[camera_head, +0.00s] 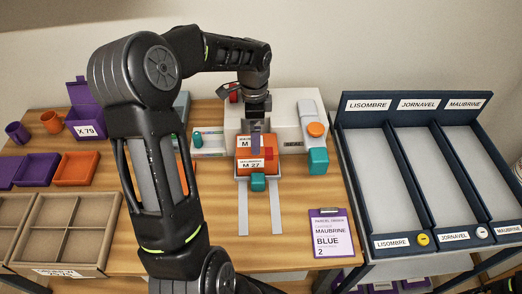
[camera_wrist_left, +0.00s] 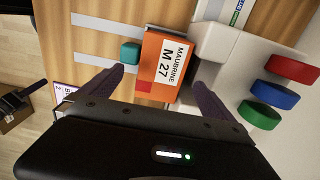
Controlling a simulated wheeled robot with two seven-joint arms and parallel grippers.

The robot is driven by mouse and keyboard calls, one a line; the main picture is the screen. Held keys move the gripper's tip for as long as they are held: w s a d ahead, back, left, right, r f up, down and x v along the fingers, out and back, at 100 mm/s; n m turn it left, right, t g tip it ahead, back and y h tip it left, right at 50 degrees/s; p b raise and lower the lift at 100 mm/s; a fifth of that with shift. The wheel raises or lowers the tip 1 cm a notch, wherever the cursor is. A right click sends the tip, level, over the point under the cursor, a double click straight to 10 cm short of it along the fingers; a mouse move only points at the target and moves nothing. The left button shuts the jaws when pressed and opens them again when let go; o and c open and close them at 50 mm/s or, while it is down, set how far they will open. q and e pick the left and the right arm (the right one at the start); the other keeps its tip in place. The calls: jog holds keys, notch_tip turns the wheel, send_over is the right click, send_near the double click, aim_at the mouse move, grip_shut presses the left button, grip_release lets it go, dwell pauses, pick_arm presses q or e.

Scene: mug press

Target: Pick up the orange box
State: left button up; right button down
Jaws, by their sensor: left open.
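The orange box (camera_head: 262,168), labelled Maubrine M 27, sits at the front of a white machine, at the inner end of two pale rails. In the left wrist view the orange box (camera_wrist_left: 148,58) shows its label and a red patch at one corner. My left gripper (camera_head: 256,150) points down over the box, its dark purple finger covering part of it. In the left wrist view my left gripper (camera_wrist_left: 157,78) is open, with a finger on either side of the box in the picture. I cannot tell whether they touch it.
A teal block (camera_head: 258,182) sits by the box's front, between the rails (camera_head: 243,208). The white machine (camera_head: 290,110) stands behind. A clipboard (camera_head: 328,232) reading Maubrine, Blue, 2 lies front right. A labelled dark rack (camera_head: 345,180) stands at right. Trays and purple containers stand at left.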

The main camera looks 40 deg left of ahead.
aim_at(266, 161)
pick_arm(q)
jog(key=shift+f+b, duration=0.95)
jog(key=shift+f, duration=0.4)
jog(key=f+b, duration=0.2)
jog(key=f, duration=0.1)
jog(key=f+b, duration=0.2)
jog(key=shift+w+f, duration=0.15)
jog(key=shift+w, duration=0.15)
jog(key=c, duration=1.7)
